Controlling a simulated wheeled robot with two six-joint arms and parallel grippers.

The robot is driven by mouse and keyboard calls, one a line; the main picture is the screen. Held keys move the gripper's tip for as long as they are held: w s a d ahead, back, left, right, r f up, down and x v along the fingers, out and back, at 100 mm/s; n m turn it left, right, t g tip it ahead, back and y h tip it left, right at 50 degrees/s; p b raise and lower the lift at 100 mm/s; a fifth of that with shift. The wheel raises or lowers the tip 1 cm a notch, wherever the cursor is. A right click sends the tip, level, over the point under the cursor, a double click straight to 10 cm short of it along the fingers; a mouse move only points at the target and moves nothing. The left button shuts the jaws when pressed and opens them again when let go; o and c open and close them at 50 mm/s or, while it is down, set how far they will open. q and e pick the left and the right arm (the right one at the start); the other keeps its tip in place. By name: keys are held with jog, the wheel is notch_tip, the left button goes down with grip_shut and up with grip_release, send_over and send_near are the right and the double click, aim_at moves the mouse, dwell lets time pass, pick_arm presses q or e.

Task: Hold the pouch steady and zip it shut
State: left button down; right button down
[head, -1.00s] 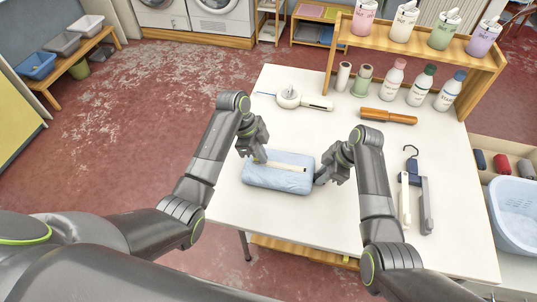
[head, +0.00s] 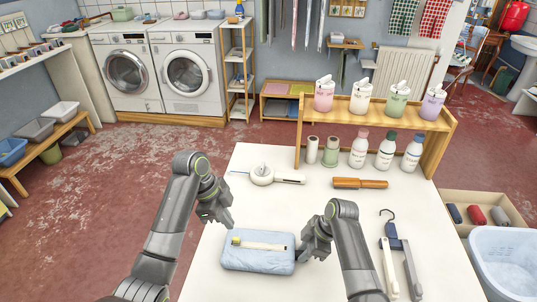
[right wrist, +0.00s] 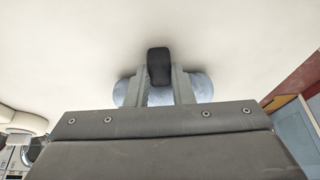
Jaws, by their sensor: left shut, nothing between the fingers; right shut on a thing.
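The light blue pouch (head: 258,263) lies flat on the white table. A pale strip (head: 264,246) runs along its top, with a small yellow piece (head: 236,241) at the strip's left end. My left gripper (head: 229,227) is shut and empty, just above and behind the pouch's left end, apart from the yellow piece. My right gripper (head: 301,256) is shut on the pouch's right end. In the right wrist view, the pouch (right wrist: 203,86) shows on both sides of the fingers, and a dark rounded block (right wrist: 159,67) hides part of it.
A white and grey hinged tool with a hook (head: 390,265) lies right of my right arm. A wooden-handled roller (head: 360,183) and a round white device (head: 263,175) lie behind. Bottles stand under a wooden shelf (head: 437,126). The table (head: 215,245) is clear left of the pouch.

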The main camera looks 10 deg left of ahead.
jog(key=c, duration=1.2)
grip_release()
jog(key=shift+r, duration=0.1)
